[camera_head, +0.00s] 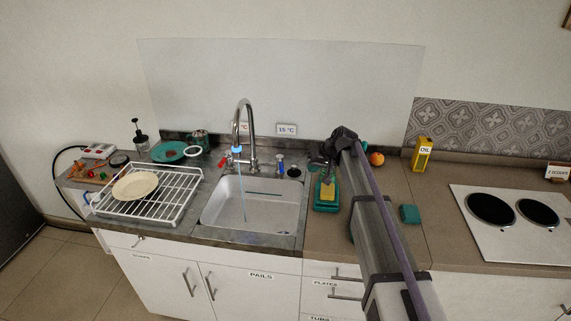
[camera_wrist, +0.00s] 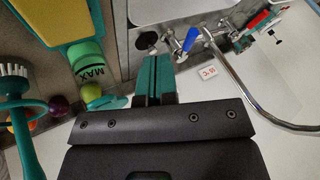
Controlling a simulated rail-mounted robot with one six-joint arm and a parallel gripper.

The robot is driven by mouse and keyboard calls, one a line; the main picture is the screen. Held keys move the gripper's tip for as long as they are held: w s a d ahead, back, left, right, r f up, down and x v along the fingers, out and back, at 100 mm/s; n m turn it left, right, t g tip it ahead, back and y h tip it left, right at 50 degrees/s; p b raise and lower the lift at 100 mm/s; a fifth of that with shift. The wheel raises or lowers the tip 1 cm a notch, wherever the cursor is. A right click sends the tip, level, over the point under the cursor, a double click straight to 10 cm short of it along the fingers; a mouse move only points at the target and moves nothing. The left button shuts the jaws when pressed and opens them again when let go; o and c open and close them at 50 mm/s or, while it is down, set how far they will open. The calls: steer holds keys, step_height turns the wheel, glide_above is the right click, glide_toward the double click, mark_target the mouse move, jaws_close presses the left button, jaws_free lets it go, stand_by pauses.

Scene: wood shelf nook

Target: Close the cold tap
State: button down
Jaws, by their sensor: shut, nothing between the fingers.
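The cold tap's blue handle (camera_head: 281,162) stands at the right of the chrome faucet (camera_head: 252,145). The blue handle (camera_wrist: 190,38) also shows in the wrist view, just beyond and to the right of my fingertips. The red handle (camera_head: 224,163) is at the faucet's left. A thin blue stream of water (camera_head: 242,190) runs from the spout into the sink (camera_head: 224,212). My gripper (camera_wrist: 157,62) has teal fingers, shut and empty, apart from the blue handle. In the head view the dark wrist hides much of my gripper, to the right of the handle.
A green and yellow tray (camera_head: 327,203) and an orange (camera_head: 377,159) are near my arm. A brush (camera_wrist: 15,75) and green cup (camera_wrist: 87,62) are close at the left in the wrist view. A dish rack (camera_head: 180,188) stands left of the sink.

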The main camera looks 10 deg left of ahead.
mark_target(281, 164)
steer(key=w+a, duration=0.4)
steer(key=w, duration=0.1)
steer(key=b+x, duration=0.7)
steer(key=x, duration=0.1)
steer(key=shift+w+a+y+b, duration=0.25)
steer(key=shift+a+y+b, duration=0.05)
steer(key=shift+a+y, duration=0.15)
